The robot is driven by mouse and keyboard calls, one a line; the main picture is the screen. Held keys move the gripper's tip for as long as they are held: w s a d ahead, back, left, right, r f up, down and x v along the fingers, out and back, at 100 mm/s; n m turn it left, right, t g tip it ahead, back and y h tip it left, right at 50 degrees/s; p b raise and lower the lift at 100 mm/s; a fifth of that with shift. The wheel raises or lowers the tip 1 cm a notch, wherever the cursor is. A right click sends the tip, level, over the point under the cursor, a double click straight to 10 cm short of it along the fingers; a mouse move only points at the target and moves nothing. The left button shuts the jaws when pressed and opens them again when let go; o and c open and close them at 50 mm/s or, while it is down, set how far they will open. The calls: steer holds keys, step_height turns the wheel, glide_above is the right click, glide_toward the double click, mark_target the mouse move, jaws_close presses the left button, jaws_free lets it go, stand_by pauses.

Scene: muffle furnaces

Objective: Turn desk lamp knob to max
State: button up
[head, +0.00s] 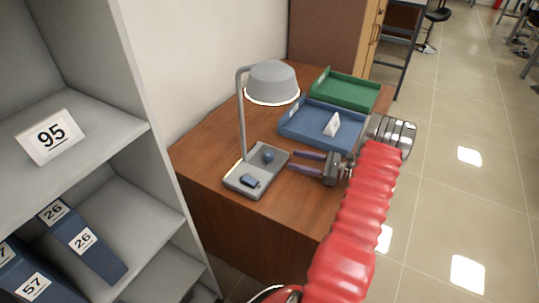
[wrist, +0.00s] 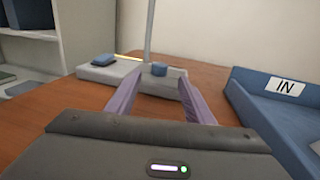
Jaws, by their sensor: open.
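The desk lamp (head: 272,83) has a grey shade on a thin post, and stands on a grey base (head: 239,184) on the wooden desk. A small round blue-grey knob (head: 268,156) sits on the base, and a dark blue rectangular piece (head: 250,181) lies nearer its front corner. My gripper (head: 291,161) is open, just right of the base, with its fingers pointing at the knob. In the wrist view the knob (wrist: 159,69) shows between and beyond the fingertips, with no visible contact. The shade's underside is hidden.
A blue tray (head: 290,133) marked IN and a green tray (head: 352,104) stand behind my gripper on the desk (head: 205,150). A grey shelf unit (head: 150,200) with blue binders is at left. The tiled floor at right is open.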

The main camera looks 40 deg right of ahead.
mark_target(270, 154)
steer(key=x, duration=1.1)
steer(key=shift+w+a, duration=0.15)
steer(key=shift+w, duration=0.1)
steer(key=shift+c, duration=0.2)
steer(key=c, duration=1)
steer(key=shift+m+t+h, duration=0.3)
steer(key=shift+m+h, duration=0.1)
steer(key=shift+h, duration=0.1)
steer(key=shift+m+t+h, duration=0.5)
steer(key=shift+m+h, duration=0.75)
steer(key=shift+h, duration=0.65)
steer(key=shift+m+t+h, duration=0.5)
steer(key=shift+m+h, duration=0.75)
steer(key=shift+h, duration=0.95)
steer(key=o, duration=1)
